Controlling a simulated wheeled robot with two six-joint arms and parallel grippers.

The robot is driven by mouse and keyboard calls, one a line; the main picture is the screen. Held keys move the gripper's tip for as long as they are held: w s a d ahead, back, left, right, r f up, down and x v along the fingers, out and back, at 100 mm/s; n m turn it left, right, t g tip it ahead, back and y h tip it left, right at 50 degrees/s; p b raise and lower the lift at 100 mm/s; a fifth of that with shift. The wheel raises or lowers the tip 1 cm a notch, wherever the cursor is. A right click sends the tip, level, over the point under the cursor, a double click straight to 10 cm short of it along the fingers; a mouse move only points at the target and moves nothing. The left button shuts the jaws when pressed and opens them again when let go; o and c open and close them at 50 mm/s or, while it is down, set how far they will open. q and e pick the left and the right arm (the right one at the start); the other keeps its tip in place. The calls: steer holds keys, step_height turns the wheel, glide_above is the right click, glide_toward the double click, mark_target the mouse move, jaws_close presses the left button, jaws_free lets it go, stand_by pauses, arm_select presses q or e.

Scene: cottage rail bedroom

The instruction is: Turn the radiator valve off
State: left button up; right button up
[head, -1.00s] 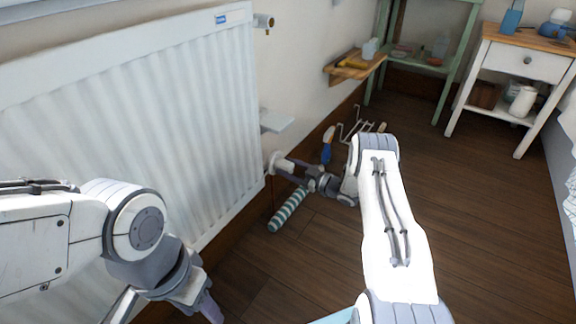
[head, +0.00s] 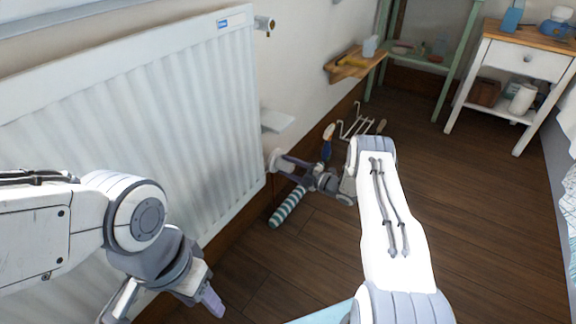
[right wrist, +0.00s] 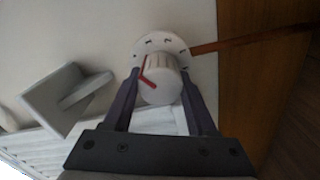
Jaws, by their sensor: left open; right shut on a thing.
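The white radiator (head: 140,120) fills the left of the head view. Its valve (head: 273,158) is at its lower right end, small in that view. In the right wrist view the valve knob (right wrist: 160,82) is white and ribbed, with a red pointer slanting across it and a round marked disc (right wrist: 158,43) behind. My right gripper (right wrist: 160,76) is shut on the knob, one finger on each side; it also shows in the head view (head: 280,166). My left gripper (head: 165,306) is open and empty, low in front of the radiator.
A striped roll (head: 288,207) and a wire rack (head: 355,125) lie by the wall below and behind my right wrist. A small wall shelf (head: 355,65), a green stand (head: 455,65) and a white nightstand (head: 515,65) are further back. The wooden floor at centre right is clear.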

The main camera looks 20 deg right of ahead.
steer(key=n+p, duration=0.1)
steer(key=n, duration=0.4)
steer(key=shift+f+n, duration=0.1)
steer(key=shift+n, duration=0.2)
steer(key=n+p, duration=0.1)
steer(key=n, duration=0.3)
steer(key=shift+f+n, duration=0.15)
steer(key=shift+n, duration=0.25)
steer(key=o, duration=1.4)
steer(key=shift+c, duration=0.2)
steer(key=shift+s+d, duration=0.2)
steer(key=p+v, duration=0.4)
steer(key=v, duration=0.6)
steer(key=shift+n, duration=0.3)
